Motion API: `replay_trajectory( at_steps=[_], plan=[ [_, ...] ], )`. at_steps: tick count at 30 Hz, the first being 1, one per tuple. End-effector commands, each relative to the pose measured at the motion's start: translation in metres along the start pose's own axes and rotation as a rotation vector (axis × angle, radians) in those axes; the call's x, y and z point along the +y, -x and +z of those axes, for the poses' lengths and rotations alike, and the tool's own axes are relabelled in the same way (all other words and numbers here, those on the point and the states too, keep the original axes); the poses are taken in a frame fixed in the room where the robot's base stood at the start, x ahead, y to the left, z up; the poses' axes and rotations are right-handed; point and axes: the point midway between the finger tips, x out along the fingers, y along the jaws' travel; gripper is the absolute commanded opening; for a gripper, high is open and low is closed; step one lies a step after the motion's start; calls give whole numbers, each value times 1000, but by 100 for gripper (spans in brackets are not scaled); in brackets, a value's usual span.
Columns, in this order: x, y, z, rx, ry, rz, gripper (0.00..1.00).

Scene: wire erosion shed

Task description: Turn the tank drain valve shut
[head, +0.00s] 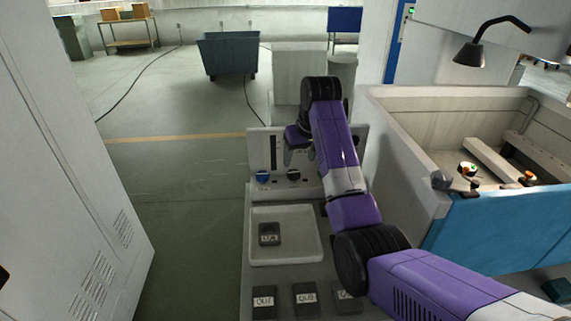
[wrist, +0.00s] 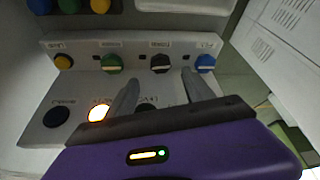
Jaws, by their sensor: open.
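A panel (wrist: 135,75) with a row of knobs fills the wrist view: a yellow knob (wrist: 63,62), a green knob (wrist: 111,64), a black knob (wrist: 160,63) and a blue knob (wrist: 205,63). Their labels are too small to read, so I cannot tell which is the drain valve. My gripper (wrist: 160,80) is open and empty, its fingertips either side of the line to the black knob; contact cannot be told. In the head view my gripper (head: 297,152) hangs by the panel, where the blue knob (head: 262,177) and black knob (head: 293,175) show. My arm hides the others.
A dark blue button (wrist: 56,117) and a lit orange button (wrist: 98,112) lie in a nearer row. A white tray (head: 310,257) holds a labelled dark block (head: 269,234); several more blocks lie in front. A blue-fronted tank (head: 490,225) stands right, a grey cabinet (head: 60,150) left.

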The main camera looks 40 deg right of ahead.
Motion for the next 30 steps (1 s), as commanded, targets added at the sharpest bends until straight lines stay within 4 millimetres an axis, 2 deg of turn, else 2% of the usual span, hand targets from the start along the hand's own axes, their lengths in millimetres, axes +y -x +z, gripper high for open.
replay_trajectory(
  at_steps=[5, 13, 18, 29, 30],
  plan=[
    [0, -13, 1, -7, 0, -1, 61],
    [0, -54, 2, -6, 0, -1, 61],
    [0, -71, 1, -3, 0, 0, 61],
    [0, -78, 1, -1, 0, 0, 61],
    [0, -78, 1, -1, 0, 0, 57]
  ],
)
